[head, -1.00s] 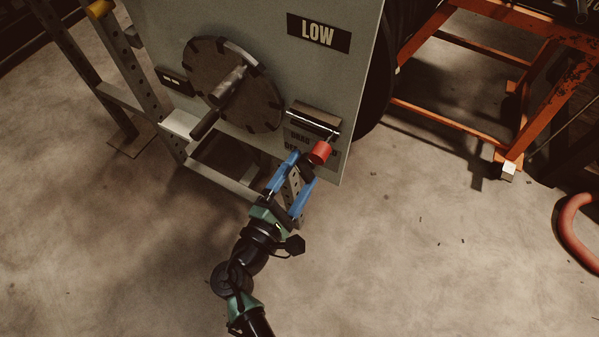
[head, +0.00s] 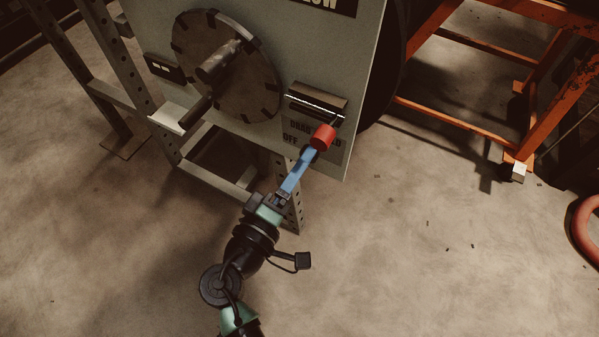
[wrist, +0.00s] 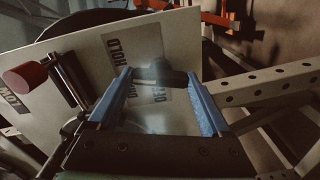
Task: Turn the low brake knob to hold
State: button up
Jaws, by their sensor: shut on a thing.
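The low brake knob (wrist: 160,77) is a small black knob on the grey panel (wrist: 185,50), low on its right side in the head view. My gripper (wrist: 159,76) is shut on it, with one blue finger on each side in the wrist view. In the head view my gripper (head: 309,153) reaches the panel's lower right edge, and the knob is mostly hidden by the fingers and a red handle. The label plate (wrist: 148,97) around the knob reads HOLD, DRAG and OFF, partly covered. I cannot tell which mark the knob points to.
The red handle (head: 323,137) on a lever sits just above my fingertips, close to them. A round slotted disc (head: 240,85) with a crank is to the left. Perforated steel legs (head: 293,205) stand beneath the panel. An orange frame (head: 470,125) stands right; floor between is open.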

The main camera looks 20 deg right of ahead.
jog(key=shift+f+m+b, duration=0.1)
jog(key=shift+m+b, duration=0.8)
jog(key=shift+m, duration=0.4)
jog(key=o, duration=1.2)
jog(key=shift+c, duration=0.2)
jog(key=shift+a, duration=0.1)
jog(key=p+v, duration=0.4)
jog(key=v, duration=0.9)
